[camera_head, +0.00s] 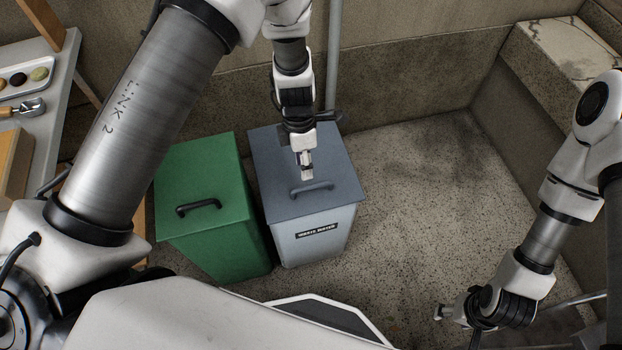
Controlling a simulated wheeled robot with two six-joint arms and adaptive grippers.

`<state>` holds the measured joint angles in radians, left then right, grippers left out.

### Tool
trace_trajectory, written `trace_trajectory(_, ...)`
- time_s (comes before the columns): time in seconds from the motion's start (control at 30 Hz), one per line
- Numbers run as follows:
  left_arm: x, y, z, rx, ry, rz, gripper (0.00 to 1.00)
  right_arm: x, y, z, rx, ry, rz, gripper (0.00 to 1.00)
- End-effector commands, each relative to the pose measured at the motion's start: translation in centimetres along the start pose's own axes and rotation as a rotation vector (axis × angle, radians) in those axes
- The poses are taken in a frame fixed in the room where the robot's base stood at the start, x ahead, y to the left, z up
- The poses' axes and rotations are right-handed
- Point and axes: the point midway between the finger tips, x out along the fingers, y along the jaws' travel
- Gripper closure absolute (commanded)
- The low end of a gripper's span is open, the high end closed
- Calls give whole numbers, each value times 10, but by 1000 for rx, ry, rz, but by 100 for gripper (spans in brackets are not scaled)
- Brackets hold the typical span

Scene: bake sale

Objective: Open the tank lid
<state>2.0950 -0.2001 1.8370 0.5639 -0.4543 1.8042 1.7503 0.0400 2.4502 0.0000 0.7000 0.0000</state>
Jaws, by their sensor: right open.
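The tank is a grey-blue bin (315,250) with a small dark label that seems to read "WASTE WATER". Its flat lid (275,165) lies closed on top, with a dark bar handle (312,190) near the front edge. My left gripper (307,176) points down over the lid, just behind the handle. I cannot tell whether it touches the handle or whether its fingers are apart. My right gripper (441,312) is open and empty, low at the lower right, away from the tank.
A green bin (207,175) with a lid and dark handle stands close on the tank's left. A table (58,110) with a tray of cookies (28,76) and a scoop (25,108) is at far left. Walls close off the back and right. The speckled floor (425,190) right of the tank is clear.

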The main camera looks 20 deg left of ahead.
Motion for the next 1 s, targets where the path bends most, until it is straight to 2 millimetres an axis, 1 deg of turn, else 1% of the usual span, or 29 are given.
trace_trajectory(0.1, 25, -1, -1, 2, 3, -3, 61, 3, 0, 0, 0, 0, 0, 46)
trace_trajectory(0.2, 44, -1, -2, 3, 4, -3, 61, 6, 0, 0, 0, 0, 0, 46)
trace_trajectory(0.3, 57, -1, -2, 3, 3, -2, 61, 7, 0, 0, 0, 0, 0, 46)
trace_trajectory(0.4, 63, -1, -2, 5, 2, 0, 61, 8, 0, 0, 0, 0, 0, 46)
trace_trajectory(0.6, 64, -1, -2, 5, 3, 0, 61, 7, 0, 0, 0, 0, 0, 46)
trace_trajectory(0.63, 64, -1, -2, 5, 3, 0, 68, 8, 0, 0, 0, 0, 0, 46)
trace_trajectory(0.67, 64, -1, -2, 6, 3, 0, 78, 8, 0, 0, 0, 0, 0, 46)
trace_trajectory(0.7, 64, -1, -2, 6, 3, 0, 93, 8, 0, 0, 0, 0, 0, 46)
trace_trajectory(0.73, 64, -1, -2, 6, 3, 0, 100, 8, 0, 0, 0, 0, 0, 46)
trace_trajectory(1.0, 63, -1, -2, 5, 3, -3, 100, 6, 0, 0, 0, 0, 0, 46)
